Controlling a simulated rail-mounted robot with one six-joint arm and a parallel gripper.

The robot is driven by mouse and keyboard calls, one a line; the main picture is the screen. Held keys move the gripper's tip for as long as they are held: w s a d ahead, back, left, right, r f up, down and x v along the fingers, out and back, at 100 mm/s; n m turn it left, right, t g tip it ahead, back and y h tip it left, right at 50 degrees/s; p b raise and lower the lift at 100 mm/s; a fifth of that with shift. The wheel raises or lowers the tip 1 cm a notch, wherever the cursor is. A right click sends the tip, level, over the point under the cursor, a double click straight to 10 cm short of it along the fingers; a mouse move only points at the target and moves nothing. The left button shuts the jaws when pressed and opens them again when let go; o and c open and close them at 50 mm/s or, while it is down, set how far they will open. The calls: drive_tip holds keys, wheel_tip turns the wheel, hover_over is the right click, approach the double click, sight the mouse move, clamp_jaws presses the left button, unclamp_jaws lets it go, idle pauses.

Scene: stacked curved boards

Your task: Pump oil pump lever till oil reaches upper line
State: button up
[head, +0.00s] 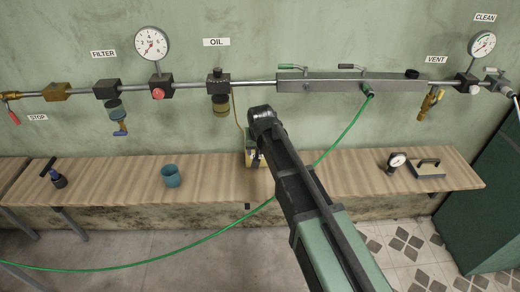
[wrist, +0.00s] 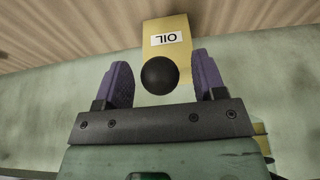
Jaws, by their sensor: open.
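The oil pump is a yellow box with an upside-down OIL label (wrist: 166,39) in the wrist view. In the head view the pump (head: 249,161) is on the bench, mostly hidden by my arm. A round black knob (wrist: 160,75), apparently the lever's end, shows in front of the box. My gripper (wrist: 160,64) has purple fingers, open, one on each side of the knob with gaps visible. The lever's shaft is hidden. The amber oil cup (head: 220,104) hangs on the pipe under the OIL sign (head: 216,42); its oil level and upper line are too small to tell.
A thin tube (head: 237,112) runs down from the oil cup. A blue cup (head: 171,176) stands on the wooden bench (head: 110,182) to the left. A green hose (head: 340,138) passes behind my arm. A small gauge (head: 397,162) lies on the right.

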drive_tip(key=p+v, duration=0.6)
drive_tip(key=shift+s+r, duration=0.15)
drive_tip(key=shift+r, duration=0.25)
drive_tip(key=s+d+f+m+g+b, duration=0.1)
drive_tip(key=s+d+f+g+b, duration=0.2)
drive_tip(key=s+d, duration=1.6)
drive_tip(key=shift+s+d+f, duration=0.2)
drive_tip(key=shift+s+f, duration=0.35)
drive_tip(key=shift+f, duration=0.05)
drive_tip(key=shift+c, duration=0.4)
